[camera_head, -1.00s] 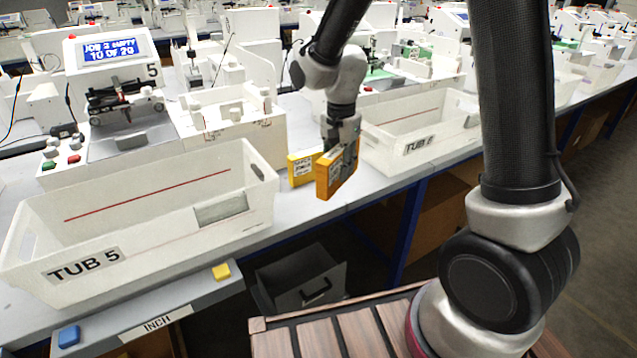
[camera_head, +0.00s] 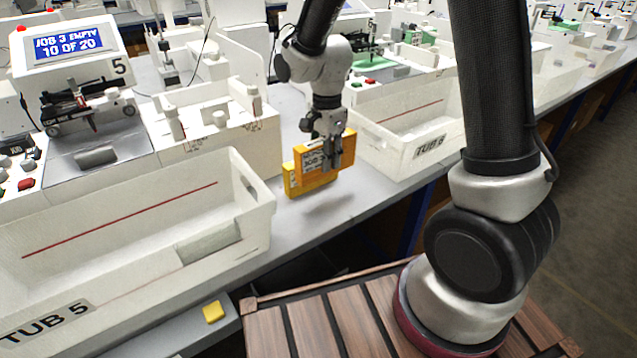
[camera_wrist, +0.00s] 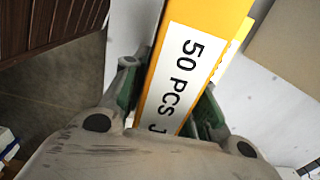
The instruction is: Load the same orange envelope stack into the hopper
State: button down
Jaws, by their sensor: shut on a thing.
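My gripper (camera_head: 330,150) is shut on an orange envelope stack (camera_head: 343,143) and holds it upright above the bench, between tub 5 and tub 6. In the wrist view the stack (camera_wrist: 207,22) lies between the two fingers, with a white label (camera_wrist: 180,70) reading "50 PCS". The hopper (camera_head: 220,118) appears to be the white open unit right of the machine numbered 5, behind tub 5. The held stack is apart from it.
Tub 5 (camera_head: 250,215) stands at the front left, and tub 6 (camera_head: 400,172) is to the right of my gripper. A yellow block (camera_head: 213,311) sits on the front ledge. The bench (camera_head: 330,205) is clear in front of the stacks.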

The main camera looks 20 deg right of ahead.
notch_tip(320, 180, down, 8)
jog(key=shift+f, duration=0.2)
jog(key=shift+f, duration=0.1)
jog(key=c, duration=1.1)
grip_release()
